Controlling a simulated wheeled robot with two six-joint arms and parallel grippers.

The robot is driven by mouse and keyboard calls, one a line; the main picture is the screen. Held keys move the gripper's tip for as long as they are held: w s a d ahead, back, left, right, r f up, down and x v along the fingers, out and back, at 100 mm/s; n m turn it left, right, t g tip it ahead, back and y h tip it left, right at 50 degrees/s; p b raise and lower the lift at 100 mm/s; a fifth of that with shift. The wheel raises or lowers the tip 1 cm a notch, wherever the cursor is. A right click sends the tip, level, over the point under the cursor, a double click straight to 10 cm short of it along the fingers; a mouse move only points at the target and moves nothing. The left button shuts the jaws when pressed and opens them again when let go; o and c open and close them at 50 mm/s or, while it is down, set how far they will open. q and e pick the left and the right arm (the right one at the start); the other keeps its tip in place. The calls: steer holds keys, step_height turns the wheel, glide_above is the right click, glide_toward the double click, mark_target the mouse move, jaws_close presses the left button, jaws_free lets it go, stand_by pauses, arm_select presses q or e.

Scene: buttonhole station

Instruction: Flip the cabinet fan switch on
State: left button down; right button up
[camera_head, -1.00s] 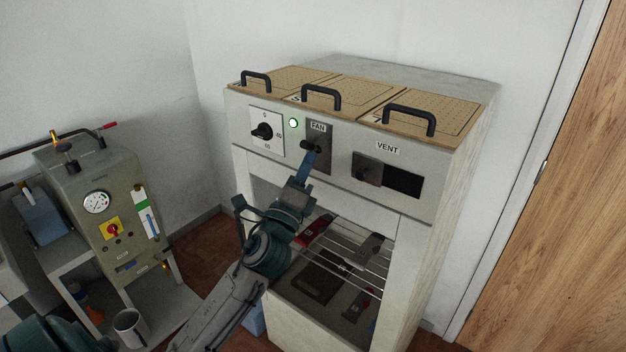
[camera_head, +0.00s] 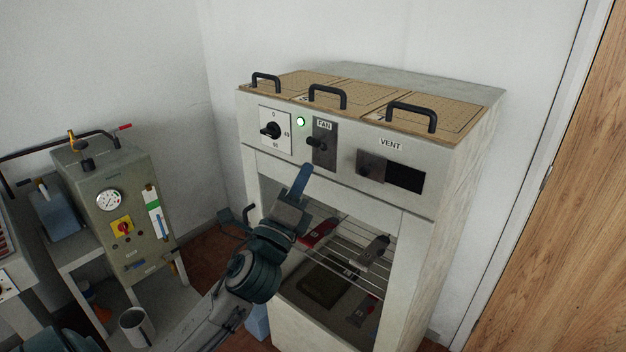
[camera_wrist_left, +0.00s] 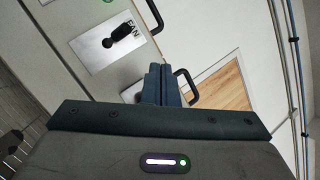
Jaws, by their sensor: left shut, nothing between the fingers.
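The cabinet (camera_head: 425,210) stands in the middle of the head view. Its fan switch (camera_head: 317,144) is a black lever on a dark plate under the FAN label, beside a lit lamp (camera_head: 300,121) that shows green-white. My left gripper (camera_head: 302,174) is shut and empty, just below the switch plate and apart from the lever. In the left wrist view the fan switch (camera_wrist_left: 118,40) is clear on its metal plate, up and left of the shut fingers (camera_wrist_left: 160,83). My right gripper is not in view.
A rotary dial (camera_head: 272,129) is left of the switch, and a VENT slider (camera_head: 371,166) is right of it. Black handles (camera_head: 327,94) stand on the cabinet's top lids. Below is an open bay with a wire rack (camera_head: 345,255). A gauge unit (camera_head: 120,215) stands at left.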

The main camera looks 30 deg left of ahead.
arm_select(q)
steer(key=shift+s+d+r, duration=0.2)
steer(key=shift+s+r, duration=0.1)
steer(key=shift+s, duration=0.25)
steer(key=shift+s+d+r, duration=0.2)
steer(key=shift+s+r, duration=0.1)
steer(key=shift+s, duration=0.25)
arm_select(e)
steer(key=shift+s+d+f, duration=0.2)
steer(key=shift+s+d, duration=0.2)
